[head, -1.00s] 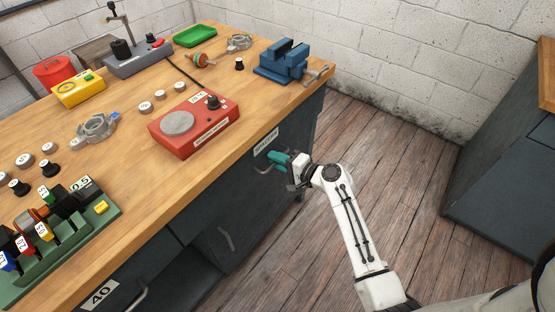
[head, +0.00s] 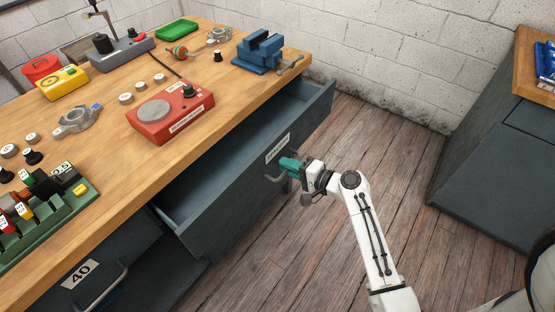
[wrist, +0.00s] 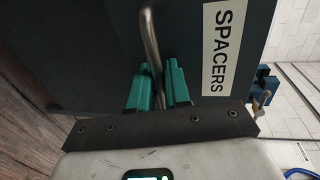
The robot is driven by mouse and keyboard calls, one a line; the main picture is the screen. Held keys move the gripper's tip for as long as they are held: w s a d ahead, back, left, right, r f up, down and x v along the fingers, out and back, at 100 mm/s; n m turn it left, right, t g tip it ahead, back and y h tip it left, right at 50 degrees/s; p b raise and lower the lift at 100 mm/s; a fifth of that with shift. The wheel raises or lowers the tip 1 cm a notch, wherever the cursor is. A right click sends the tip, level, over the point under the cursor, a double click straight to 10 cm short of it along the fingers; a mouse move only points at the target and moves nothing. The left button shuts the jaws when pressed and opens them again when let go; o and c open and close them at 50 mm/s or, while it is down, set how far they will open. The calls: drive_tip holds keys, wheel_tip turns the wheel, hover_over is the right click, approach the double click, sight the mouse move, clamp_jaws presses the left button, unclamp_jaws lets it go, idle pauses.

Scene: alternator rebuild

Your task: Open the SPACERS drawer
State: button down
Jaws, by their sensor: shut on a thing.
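The SPACERS drawer (head: 235,195) is dark grey and stands well out from under the workbench top, its inside showing in the head view. Its white label (wrist: 216,47) reads SPACERS in the wrist view. My gripper (head: 288,166) has teal fingers and is at the drawer front, below the label. In the wrist view the fingers (wrist: 158,88) are shut on the metal bar handle (wrist: 151,45) of the drawer. The part of the handle between the fingertips is partly hidden.
The wooden bench top (head: 110,190) carries a red device (head: 172,117), a blue vise (head: 260,52) and a green rack (head: 50,220). A drawer marked 40 (head: 85,280) is at lower left. A grey cabinet (head: 495,160) stands at right, with bare floor (head: 370,150) between.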

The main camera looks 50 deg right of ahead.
drive_tip(key=f+v, duration=0.3)
drive_tip(key=v, duration=1.3)
drive_tip(key=shift+s+f+b, duration=0.15)
drive_tip(key=shift+s+b, duration=0.15)
drive_tip(key=shift+s, duration=0.15)
drive_tip(key=c, duration=1.3)
unclamp_jaws()
drive_tip(key=v, duration=1)
drive_tip(key=shift+s, duration=0.35)
drive_tip(key=shift+a, duration=0.1)
